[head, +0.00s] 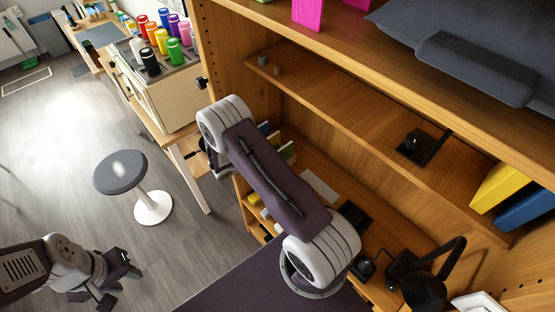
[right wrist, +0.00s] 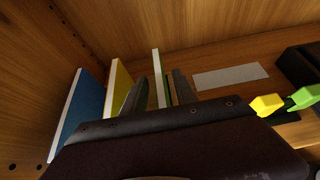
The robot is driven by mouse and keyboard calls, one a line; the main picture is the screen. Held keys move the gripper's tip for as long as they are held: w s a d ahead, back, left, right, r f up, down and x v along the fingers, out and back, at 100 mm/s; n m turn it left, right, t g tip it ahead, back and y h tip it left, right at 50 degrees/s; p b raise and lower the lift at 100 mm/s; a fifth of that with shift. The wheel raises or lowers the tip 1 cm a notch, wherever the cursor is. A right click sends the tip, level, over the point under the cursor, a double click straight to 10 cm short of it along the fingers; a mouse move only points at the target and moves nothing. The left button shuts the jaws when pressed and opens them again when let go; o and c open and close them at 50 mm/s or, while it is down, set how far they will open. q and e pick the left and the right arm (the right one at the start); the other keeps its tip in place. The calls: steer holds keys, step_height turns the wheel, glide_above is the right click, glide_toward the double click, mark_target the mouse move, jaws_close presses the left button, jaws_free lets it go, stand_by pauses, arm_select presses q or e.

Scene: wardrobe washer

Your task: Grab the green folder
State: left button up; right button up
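The green folder (right wrist: 156,68) stands upright on a wooden shelf in the right wrist view, its pale edge towards me. My right gripper (right wrist: 160,92) is open, with one dark finger on each side of the folder and gaps visible between. The folder's lower part is hidden by the gripper body. In the head view the green folder (head: 287,150) shows only partly beside my right arm, which hides the right gripper there. My left gripper (head: 118,282) is open and empty above the floor at lower left.
A yellow folder (right wrist: 119,84) and a blue folder (right wrist: 80,110) stand left of the green one, near the shelf's side wall. A white sheet (right wrist: 230,76) lies to the right. A black lamp (head: 428,285) and a stool (head: 121,172) also show in the head view.

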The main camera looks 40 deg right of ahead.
steer(key=shift+a+r, duration=0.1)
steer(key=shift+a, duration=0.05)
jaws_close()
stand_by(1.2)
